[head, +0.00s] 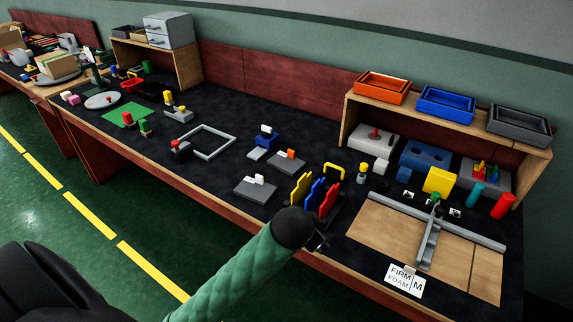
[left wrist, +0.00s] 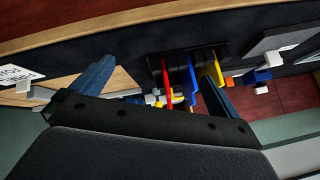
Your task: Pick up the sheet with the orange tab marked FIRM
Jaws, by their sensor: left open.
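In the head view a grey sheet with an orange tab (head: 291,166) lies flat on the dark bench mat, mid-bench; its lettering is too small to read. A similar grey sheet with a white tab (head: 252,190) lies nearer the front edge. My left gripper (head: 319,243) is over the bench's front edge, in front of the coloured upright pieces and apart from the orange-tab sheet. In the left wrist view its blue fingers (left wrist: 152,74) are spread, with nothing held. My right gripper is out of view.
A rack of upright yellow, blue and red pieces (head: 315,193) stands between my left gripper and the sheets. A wooden board with a grey metal bar (head: 430,236) is to the right. A grey square frame (head: 208,142) lies left. Shelves with bins (head: 446,104) stand behind.

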